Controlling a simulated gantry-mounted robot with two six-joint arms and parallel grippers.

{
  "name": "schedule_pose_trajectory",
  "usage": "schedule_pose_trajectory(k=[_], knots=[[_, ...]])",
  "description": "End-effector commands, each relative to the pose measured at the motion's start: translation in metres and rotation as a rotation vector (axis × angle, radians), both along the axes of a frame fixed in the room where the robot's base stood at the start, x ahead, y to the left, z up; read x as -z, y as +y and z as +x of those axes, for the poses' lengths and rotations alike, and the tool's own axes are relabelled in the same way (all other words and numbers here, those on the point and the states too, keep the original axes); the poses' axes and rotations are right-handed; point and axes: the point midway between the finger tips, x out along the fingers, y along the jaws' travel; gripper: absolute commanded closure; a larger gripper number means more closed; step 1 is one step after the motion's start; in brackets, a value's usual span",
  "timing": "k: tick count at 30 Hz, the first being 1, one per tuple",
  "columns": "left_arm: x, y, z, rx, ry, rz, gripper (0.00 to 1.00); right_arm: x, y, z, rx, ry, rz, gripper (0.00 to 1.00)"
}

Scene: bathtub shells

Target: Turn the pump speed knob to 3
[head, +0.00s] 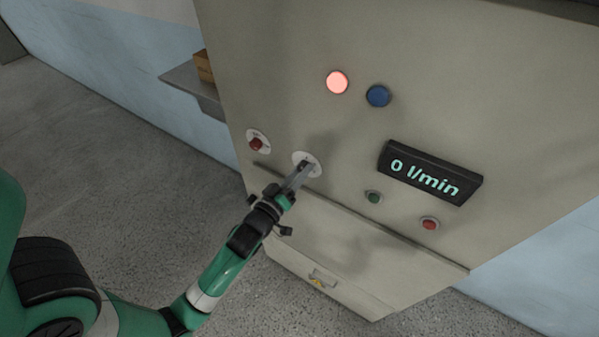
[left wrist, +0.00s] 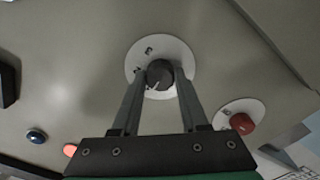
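The dark round knob (left wrist: 160,74) sits on a white dial plate (left wrist: 183,52) in the left wrist view. Printed digits show on the plate's upper left; one looks like a 3. A light mark shows on the knob's lower-left side. In the head view the white plate (head: 314,170) is on the beige panel, with the knob mostly hidden by my fingers. My left gripper (head: 304,167) reaches it from below left. Its two fingers stand on either side of the knob; I cannot tell whether they press on it. My right gripper is not in view.
A display (head: 430,173) reads 0 l/min. A lit red lamp (head: 337,82) and a blue button (head: 378,96) are above. A red knob (head: 257,143) on a white plate is left of the dial. Green (head: 373,197) and red (head: 429,223) buttons sit below the display.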

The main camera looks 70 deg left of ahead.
Motion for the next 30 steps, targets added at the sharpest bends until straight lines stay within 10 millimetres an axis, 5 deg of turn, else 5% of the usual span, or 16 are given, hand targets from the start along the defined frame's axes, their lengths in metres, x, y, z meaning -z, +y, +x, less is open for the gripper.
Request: schedule_pose_trajectory(k=[5,17,30], knots=[[0.0001,-0.0002,-0.0001,0.000,0.000,0.000,1.00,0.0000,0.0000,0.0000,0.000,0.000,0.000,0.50],[-0.0004,-0.0003,-0.0001,0.000,0.028,0.040,1.00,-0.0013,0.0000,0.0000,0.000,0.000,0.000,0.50],[-0.0010,-0.0004,-0.0001,0.001,0.209,0.298,1.00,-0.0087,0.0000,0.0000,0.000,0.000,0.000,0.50]])
